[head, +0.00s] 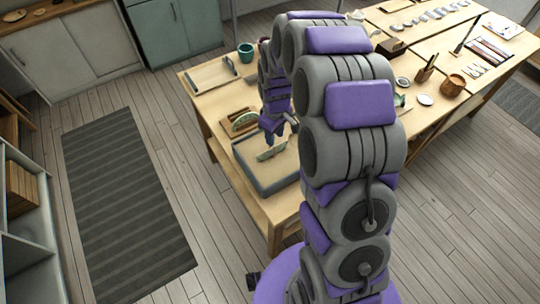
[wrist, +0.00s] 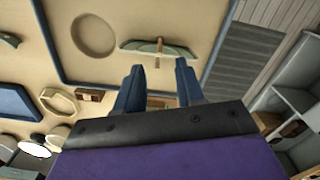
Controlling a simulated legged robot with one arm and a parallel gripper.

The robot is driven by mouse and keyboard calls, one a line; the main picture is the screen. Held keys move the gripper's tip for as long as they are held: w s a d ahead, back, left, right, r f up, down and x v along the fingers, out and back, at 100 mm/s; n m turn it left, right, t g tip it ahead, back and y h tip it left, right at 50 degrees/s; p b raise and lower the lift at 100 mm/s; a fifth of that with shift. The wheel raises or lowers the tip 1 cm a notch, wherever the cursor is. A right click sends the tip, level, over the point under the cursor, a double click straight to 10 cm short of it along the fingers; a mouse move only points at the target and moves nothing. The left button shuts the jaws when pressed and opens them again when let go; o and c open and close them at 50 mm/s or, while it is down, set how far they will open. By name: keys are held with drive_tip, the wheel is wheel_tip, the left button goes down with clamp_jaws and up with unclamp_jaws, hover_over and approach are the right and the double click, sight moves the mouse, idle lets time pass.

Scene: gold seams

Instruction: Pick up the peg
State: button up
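A small brown upright piece (wrist: 159,47), which may be the peg, shows against a green-rimmed curved shard (wrist: 135,47) in the wrist view. I cannot tell whether it stands in, on or behind the shard. The shard lies in a shallow tray with a dark rim (wrist: 62,70); in the head view the shard (head: 271,153) is inside the tray (head: 247,174). My gripper (wrist: 158,75) has its two blue fingers apart with nothing between them, on the near side of the shard. In the head view my gripper (head: 278,136) is above the tray, partly hidden by my arm.
A wooden rack with a green piece (head: 243,122) stands just behind the tray. A teal cup (head: 246,53) and a flat wooden tray (head: 212,75) are farther back. A brown pot (head: 453,85) stands to the right. The floor left of the table holds a dark striped mat (head: 122,190).

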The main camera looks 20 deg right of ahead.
drive_tip(key=d, duration=0.2)
drive_tip(key=b, duration=0.2)
hover_over(275, 156)
drive_tip(key=a, duration=0.2)
wheel_tip(275, 156, down, 6)
drive_tip(key=shift+w+d, duration=0.1)
drive_tip(key=shift+w, duration=0.05)
drive_tip(key=shift+d+r+p, duration=0.1)
drive_tip(key=shift+d+p, duration=0.2)
drive_tip(key=shift+d, duration=0.7)
drive_tip(key=shift+c, duration=0.8)
drive_tip(key=shift+d, duration=0.25)
drive_tip(key=shift+c, duration=1.5)
drive_tip(key=shift+a, duration=0.15)
drive_tip(key=shift+c, duration=0.7)
drive_tip(key=shift+a, duration=0.8)
clamp_jaws()
drive_tip(key=shift+d, duration=0.5)
